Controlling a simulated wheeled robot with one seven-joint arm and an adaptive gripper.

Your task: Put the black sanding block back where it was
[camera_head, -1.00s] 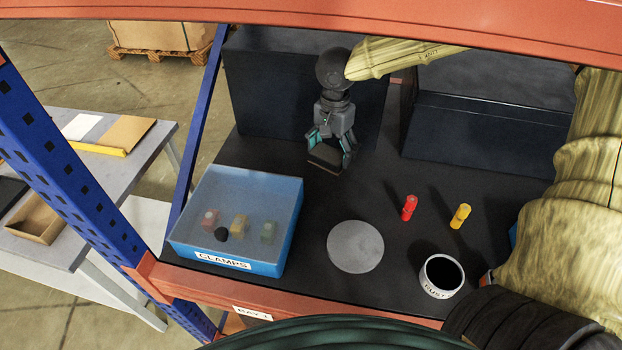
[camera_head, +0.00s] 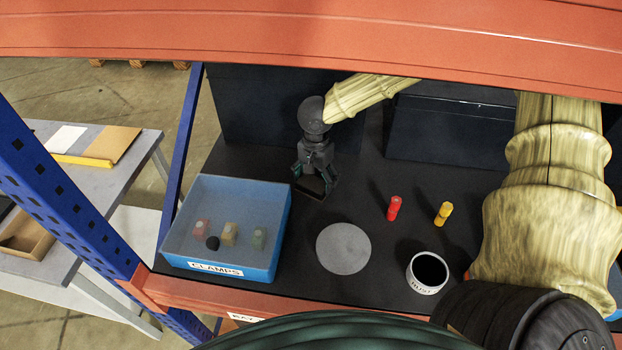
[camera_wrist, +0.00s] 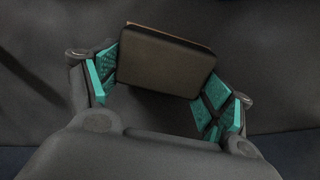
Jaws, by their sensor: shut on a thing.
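The black sanding block (camera_wrist: 165,62) is between the teal finger pads of my gripper (camera_wrist: 163,85) in the wrist view. It is dark with a thin brown edge and sits slightly tilted. In the head view my gripper (camera_head: 314,188) points down over the dark shelf, behind and right of the blue CLAMPS bin, shut on the block (camera_head: 312,186). The block looks close to the shelf surface; I cannot tell whether it touches it.
The blue CLAMPS bin (camera_head: 282,240) holds several small things under a clear cover. An orange beam (camera_head: 300,35) crosses above.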

